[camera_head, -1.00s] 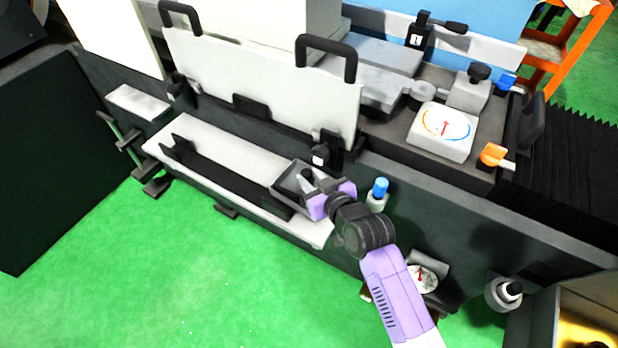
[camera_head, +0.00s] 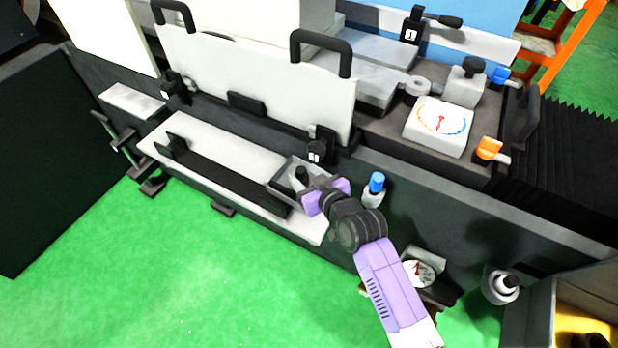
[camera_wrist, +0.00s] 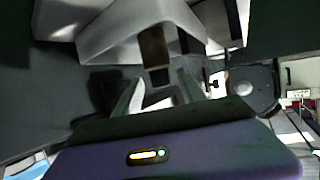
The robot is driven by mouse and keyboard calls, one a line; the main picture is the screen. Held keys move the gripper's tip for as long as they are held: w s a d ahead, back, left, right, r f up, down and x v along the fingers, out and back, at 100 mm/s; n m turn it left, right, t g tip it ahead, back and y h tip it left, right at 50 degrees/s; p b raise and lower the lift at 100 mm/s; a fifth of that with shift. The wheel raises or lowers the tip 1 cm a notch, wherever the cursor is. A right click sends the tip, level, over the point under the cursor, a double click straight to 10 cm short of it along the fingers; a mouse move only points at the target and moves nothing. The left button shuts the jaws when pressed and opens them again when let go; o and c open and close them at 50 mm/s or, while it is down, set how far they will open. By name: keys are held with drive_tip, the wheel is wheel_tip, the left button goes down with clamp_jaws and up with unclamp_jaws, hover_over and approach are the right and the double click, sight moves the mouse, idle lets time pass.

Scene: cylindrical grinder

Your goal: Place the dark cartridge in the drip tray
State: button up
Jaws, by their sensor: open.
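The drip tray is a small grey open box (camera_head: 275,184) at the right end of the long pale ledge in the head view. A small dark piece (camera_head: 302,173), apparently the cartridge, shows within the tray's outline. In the wrist view the dark brown cartridge (camera_wrist: 154,48) stands out against the pale tray walls (camera_wrist: 105,35), just beyond the fingertips. I cannot tell whether it rests on the tray floor. My gripper (camera_head: 300,184) is at the tray, reaching in from the right. In the wrist view its fingers (camera_wrist: 158,92) are apart, with no object clearly between them.
A black rail (camera_head: 225,180) runs along the ledge left of the tray. A white guard panel (camera_head: 255,85) with black handles stands behind. A blue-capped fitting (camera_head: 376,184) is close to the right of my wrist. Green floor is clear in front.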

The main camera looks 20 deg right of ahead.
drive_tip(key=v, duration=1.2)
drive_tip(key=s+r+m+t+h, duration=0.1)
drive_tip(key=s+r, duration=0.1)
drive_tip(key=s, duration=2.2)
drive_tip(key=s+a+r, duration=0.1)
drive_tip(key=s+r, duration=0.5)
drive_tip(key=s, duration=0.1)
drive_tip(key=shift+s+a, duration=0.15)
drive_tip(key=shift+s, duration=0.05)
drive_tip(key=shift+c, duration=0.2)
